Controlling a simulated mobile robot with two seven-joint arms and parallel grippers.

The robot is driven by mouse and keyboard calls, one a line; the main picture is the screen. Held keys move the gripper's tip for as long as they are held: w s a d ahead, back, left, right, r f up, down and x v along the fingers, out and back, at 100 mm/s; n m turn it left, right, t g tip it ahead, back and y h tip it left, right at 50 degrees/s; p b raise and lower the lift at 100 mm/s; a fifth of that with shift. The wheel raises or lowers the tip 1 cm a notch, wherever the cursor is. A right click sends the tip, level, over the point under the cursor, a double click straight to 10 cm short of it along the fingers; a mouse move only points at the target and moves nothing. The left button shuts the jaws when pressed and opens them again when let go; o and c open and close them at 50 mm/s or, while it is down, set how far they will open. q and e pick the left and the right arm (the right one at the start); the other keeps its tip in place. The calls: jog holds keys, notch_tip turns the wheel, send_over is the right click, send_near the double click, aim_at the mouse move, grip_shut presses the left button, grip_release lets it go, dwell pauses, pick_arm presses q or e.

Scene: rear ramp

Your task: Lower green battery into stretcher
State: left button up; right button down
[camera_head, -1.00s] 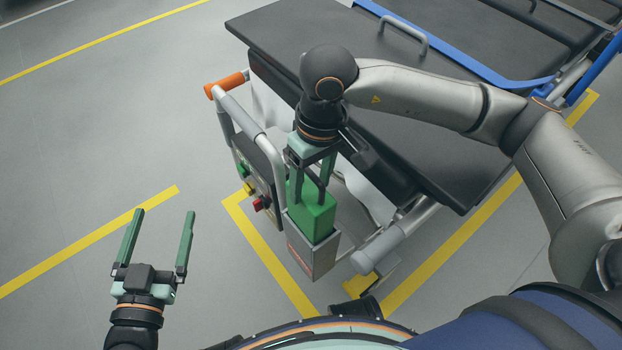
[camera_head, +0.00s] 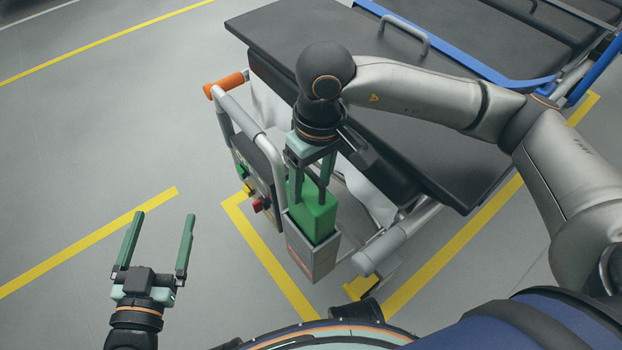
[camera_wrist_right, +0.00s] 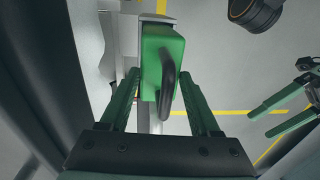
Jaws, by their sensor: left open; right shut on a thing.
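The green battery (camera_head: 316,218) is upright, with its lower part inside the grey box-shaped holder (camera_head: 312,262) at the near end of the stretcher (camera_head: 440,165). Its upper part stands above the holder's rim. My right gripper (camera_head: 311,190) is above it, pointing down, shut on the battery. The right wrist view shows the battery (camera_wrist_right: 155,60) and its dark handle (camera_wrist_right: 168,75) between the fingers. How deep the battery sits inside the holder is hidden. My left gripper (camera_head: 162,217) is open and empty over the floor at the lower left.
A control panel with coloured buttons (camera_head: 258,204) is just left of the holder. A push bar with an orange grip (camera_head: 226,84) rises beside it, and a grey handle (camera_head: 380,252) juts out to the right. The floor around my left gripper is clear.

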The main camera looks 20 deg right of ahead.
aim_at(310, 189)
jog(key=shift+a+b, duration=0.1)
jog(key=shift+b, duration=0.5)
dwell(0.7)
jog(key=shift+f+b, duration=1.25)
jog(key=shift+b, duration=0.1)
jog(key=shift+f+b, duration=0.25)
jog(key=shift+b, duration=0.05)
